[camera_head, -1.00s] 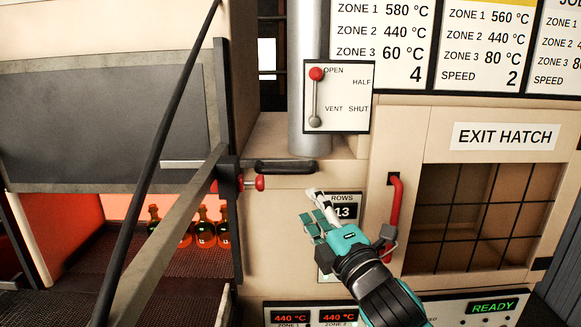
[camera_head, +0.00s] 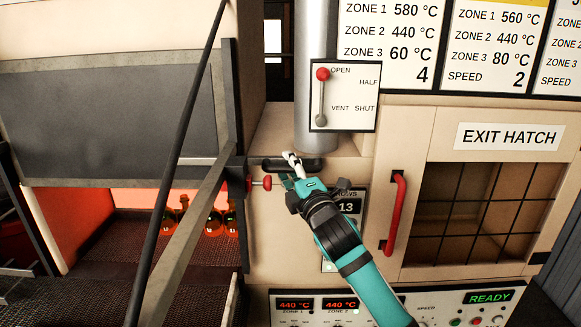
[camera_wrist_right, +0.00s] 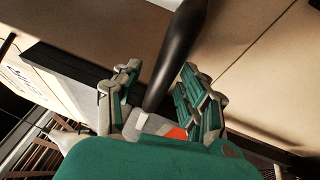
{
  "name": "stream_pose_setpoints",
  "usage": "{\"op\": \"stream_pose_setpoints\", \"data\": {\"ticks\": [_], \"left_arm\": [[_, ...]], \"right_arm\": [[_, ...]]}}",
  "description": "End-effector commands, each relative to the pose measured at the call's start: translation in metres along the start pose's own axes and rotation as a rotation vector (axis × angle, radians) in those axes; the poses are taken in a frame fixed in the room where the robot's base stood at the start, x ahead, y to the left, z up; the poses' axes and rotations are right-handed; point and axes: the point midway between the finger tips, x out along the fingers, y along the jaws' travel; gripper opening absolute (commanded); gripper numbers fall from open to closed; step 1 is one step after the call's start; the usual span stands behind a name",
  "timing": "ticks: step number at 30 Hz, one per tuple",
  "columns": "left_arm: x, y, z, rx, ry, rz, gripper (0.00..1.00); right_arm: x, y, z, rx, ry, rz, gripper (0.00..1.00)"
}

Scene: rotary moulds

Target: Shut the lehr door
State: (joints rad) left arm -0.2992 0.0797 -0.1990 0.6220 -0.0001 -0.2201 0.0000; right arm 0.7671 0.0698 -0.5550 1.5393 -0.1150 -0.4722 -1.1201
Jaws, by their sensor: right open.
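The lehr door, seemingly the dark grey panel (camera_head: 110,120) at the left, is raised. Below it the orange-lit opening shows several bottles (camera_head: 212,218) on a dark mesh belt. A black bar handle (camera_head: 312,164) sits on the beige body just right of the door frame. My right gripper (camera_head: 289,168) is open at this handle and hides part of it. In the right wrist view the black bar (camera_wrist_right: 172,60) runs between the two spread green fingers (camera_wrist_right: 160,92); I cannot tell whether they touch it. My left gripper is not in view.
A red knob (camera_head: 260,184) is just left of the gripper. A dark rod (camera_head: 183,130) and a grey beam (camera_head: 190,215) cross diagonally before the opening. A red hatch handle (camera_head: 395,212) and the exit hatch (camera_head: 490,210) are at the right. A damper lever (camera_head: 322,75) is above.

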Motion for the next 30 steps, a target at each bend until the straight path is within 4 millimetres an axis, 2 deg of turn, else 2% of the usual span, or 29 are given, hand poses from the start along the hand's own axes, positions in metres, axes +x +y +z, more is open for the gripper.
{"op": "stream_pose_setpoints", "data": {"ticks": [5,12,15,26,30], "left_arm": [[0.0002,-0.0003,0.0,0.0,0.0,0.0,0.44],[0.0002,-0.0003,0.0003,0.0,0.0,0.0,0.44],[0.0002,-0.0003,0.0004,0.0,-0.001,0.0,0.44],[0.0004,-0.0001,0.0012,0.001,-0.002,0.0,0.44],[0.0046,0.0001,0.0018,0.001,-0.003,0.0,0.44]], "right_arm": [[-0.0002,0.0002,0.0001,0.0,0.0,0.001,0.41],[-0.0003,0.0002,0.0001,0.0,0.0,0.0,0.09],[-0.0003,0.0002,0.0001,0.0,0.0,0.0,0.0],[-0.0004,0.0001,0.0002,0.001,0.0,0.001,0.0],[-0.0015,-0.0061,-0.0002,0.001,0.0,0.0,0.0]]}}
